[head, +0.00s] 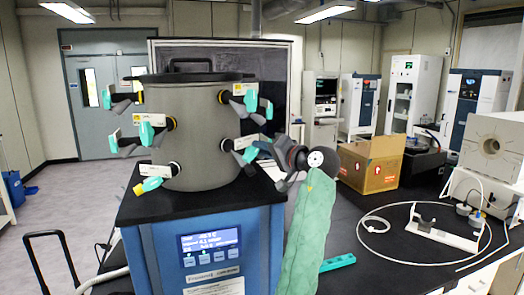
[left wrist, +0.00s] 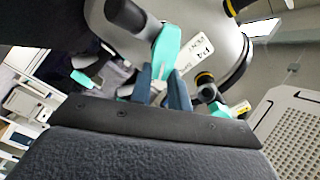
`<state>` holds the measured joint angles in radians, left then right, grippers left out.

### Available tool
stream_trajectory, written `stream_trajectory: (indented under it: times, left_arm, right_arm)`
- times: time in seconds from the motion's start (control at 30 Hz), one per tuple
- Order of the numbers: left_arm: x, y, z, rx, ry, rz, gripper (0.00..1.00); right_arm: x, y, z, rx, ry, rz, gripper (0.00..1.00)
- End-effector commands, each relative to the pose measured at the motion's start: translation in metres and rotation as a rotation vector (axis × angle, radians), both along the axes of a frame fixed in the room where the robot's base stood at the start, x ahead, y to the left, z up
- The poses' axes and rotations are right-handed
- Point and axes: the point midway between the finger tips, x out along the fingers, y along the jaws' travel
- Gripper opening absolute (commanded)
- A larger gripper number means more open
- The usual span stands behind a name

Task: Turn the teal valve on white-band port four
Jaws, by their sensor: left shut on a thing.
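The grey drum (head: 195,120) of the freeze dryer carries several ports with black elbows, white tags and teal valves. My left gripper (head: 262,152) is at the lower right port of the drum, its fingers shut on a teal valve (head: 249,155). In the left wrist view the two blue fingers (left wrist: 161,80) sit on either side of the lower end of this teal valve (left wrist: 167,45). A white tag (left wrist: 195,50) with small print is beside it; its number is not clearly readable. The band of this port is hard to make out. My right gripper is not in view.
Other teal valves sit close by: one above right (head: 251,100), one lower left (head: 152,184). The blue dryer cabinet (head: 215,255) with a lit display is below the drum. A cardboard box (head: 370,165) stands on the dark bench to the right.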

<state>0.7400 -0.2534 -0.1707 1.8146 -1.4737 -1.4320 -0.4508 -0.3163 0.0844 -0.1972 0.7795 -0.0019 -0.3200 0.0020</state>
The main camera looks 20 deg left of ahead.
Motion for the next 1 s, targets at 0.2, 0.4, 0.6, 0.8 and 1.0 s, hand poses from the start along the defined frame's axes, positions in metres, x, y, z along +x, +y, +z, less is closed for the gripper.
stream_trajectory:
  times: [0.2, 0.4, 0.6, 0.8, 1.0]
  left_arm:
    - [0.001, -0.0013, 0.0009, 0.026, 0.048, -0.003, 0.0]
    - [0.0011, -0.0013, 0.0008, 0.032, 0.06, -0.003, 0.0]
    - [0.0012, -0.0014, 0.0009, 0.032, 0.06, -0.003, 0.0]
    - [0.0011, -0.0013, 0.0005, 0.031, 0.06, -0.003, 0.4]
    - [0.001, -0.0009, -0.0003, 0.031, 0.061, -0.002, 0.4]
  right_arm:
    - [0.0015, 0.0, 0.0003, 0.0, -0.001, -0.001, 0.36]
    - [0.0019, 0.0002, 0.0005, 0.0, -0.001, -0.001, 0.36]
    - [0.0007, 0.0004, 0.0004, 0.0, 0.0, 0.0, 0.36]
    - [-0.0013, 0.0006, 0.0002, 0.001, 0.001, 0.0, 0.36]
    - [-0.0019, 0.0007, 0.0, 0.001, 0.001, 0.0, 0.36]
